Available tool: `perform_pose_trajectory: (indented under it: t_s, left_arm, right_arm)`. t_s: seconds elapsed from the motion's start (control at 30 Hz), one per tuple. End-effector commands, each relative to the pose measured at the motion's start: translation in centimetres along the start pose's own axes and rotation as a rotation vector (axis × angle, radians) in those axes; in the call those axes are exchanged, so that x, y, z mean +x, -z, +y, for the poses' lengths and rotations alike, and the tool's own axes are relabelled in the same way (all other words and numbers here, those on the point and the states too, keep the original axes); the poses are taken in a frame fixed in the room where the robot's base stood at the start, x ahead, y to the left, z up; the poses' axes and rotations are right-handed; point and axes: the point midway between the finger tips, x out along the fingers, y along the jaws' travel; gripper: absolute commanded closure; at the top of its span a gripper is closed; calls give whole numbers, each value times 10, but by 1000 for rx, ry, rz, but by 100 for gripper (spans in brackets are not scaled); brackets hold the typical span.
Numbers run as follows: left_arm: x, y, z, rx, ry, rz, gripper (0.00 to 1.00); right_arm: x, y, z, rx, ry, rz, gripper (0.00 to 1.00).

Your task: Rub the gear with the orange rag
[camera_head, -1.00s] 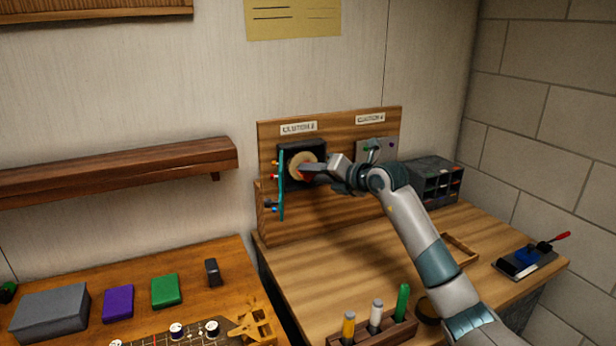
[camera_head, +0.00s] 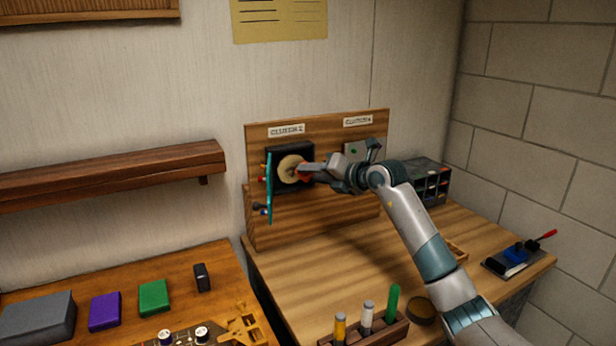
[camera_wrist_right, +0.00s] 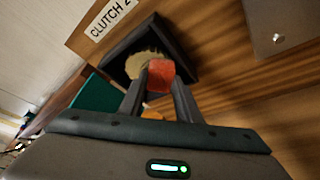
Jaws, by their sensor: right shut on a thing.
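The gear (camera_head: 289,167) is a pale round disc in a black open box (camera_head: 291,150) on the upright wooden board, under the "CLUTCH 2" label. In the right wrist view the gear (camera_wrist_right: 140,62) is partly hidden behind the rag. My right gripper (camera_head: 306,170) is shut on the orange rag (camera_wrist_right: 161,74), a small red-orange piece between the fingertips. The rag is at the face of the gear, at its right side in the head view; I cannot tell whether they touch. My left gripper is not in view.
A teal door (camera_head: 269,187) stands open at the box's left side. A second, grey panel (camera_head: 357,151) is right of it, partly behind my arm. A pen rack (camera_head: 374,334) stands at the bench front. A dark organizer (camera_head: 432,184) stands at the right.

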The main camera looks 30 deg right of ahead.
Motion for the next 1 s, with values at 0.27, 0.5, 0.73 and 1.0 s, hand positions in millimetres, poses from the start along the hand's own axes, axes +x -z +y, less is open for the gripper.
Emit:
perform_pose_trajectory:
  t_s: [0.27, 0.5, 0.73, 1.0]
  left_arm:
    - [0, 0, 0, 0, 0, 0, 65]
    - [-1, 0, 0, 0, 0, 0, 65]
    - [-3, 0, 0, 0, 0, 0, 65]
    - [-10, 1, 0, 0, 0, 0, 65]
  right_arm:
    - [-1, -4, -3, -1, 4, -6, 87]
    - [-1, -6, -3, -1, 5, -8, 87]
    - [-1, -5, -1, -2, 5, -9, 87]
    - [4, 7, 12, -1, 3, -6, 87]
